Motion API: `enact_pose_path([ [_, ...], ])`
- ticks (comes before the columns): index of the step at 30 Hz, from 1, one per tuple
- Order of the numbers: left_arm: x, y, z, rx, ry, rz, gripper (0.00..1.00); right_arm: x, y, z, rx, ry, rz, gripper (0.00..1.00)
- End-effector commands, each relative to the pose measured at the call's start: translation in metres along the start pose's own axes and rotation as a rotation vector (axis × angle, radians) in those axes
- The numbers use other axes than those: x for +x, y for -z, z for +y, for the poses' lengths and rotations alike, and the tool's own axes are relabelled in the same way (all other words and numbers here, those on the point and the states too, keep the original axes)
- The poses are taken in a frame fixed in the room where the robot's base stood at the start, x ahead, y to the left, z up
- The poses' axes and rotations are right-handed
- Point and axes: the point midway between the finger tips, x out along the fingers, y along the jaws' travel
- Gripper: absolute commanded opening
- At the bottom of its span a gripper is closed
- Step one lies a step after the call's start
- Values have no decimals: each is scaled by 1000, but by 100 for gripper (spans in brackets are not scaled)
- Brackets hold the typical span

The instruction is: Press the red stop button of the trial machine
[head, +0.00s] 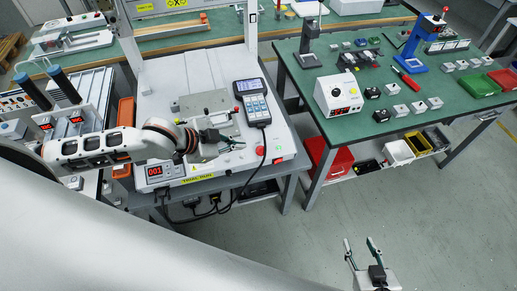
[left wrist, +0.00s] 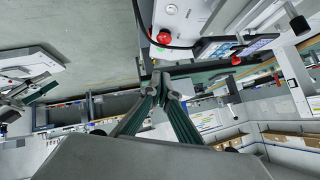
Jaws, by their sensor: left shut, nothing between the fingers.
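The trial machine (head: 215,172) is a white gantry unit with a red "001" display and a "TRIAL RUN" label. Its round red stop button (head: 260,151) sits near the front right corner of its top, and a red button also shows in the left wrist view (left wrist: 164,37). My left gripper (head: 238,141) is over the machine top, to the left of the button. Its fingertips are together and empty in the left wrist view (left wrist: 162,79), apart from the button in the picture. My right gripper (head: 359,243) is open and empty over the floor at lower right.
A handheld pendant (head: 253,101) with a dark cable lies behind the button. A metal plate (head: 205,102) lies on the machine behind my left gripper. A green table (head: 350,135) with several small parts stands to the right. Open floor (head: 300,235) lies in front.

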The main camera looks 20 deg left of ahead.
Motion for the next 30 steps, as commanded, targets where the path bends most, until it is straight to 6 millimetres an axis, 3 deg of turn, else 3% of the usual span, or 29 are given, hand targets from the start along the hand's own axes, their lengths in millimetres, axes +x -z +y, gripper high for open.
enact_pose_path([
  [6,2,0,0,-1,0,1,0,0,0,1,-2,-1,1,40],
  [11,16,1,0,-2,1,2,0,1,0,1,-1,-1,2,40],
  [25,105,1,0,-1,0,2,0,6,-5,0,-1,0,5,40],
  [30,120,-20,1,-1,0,-1,0,8,-9,-1,-2,0,5,40],
])
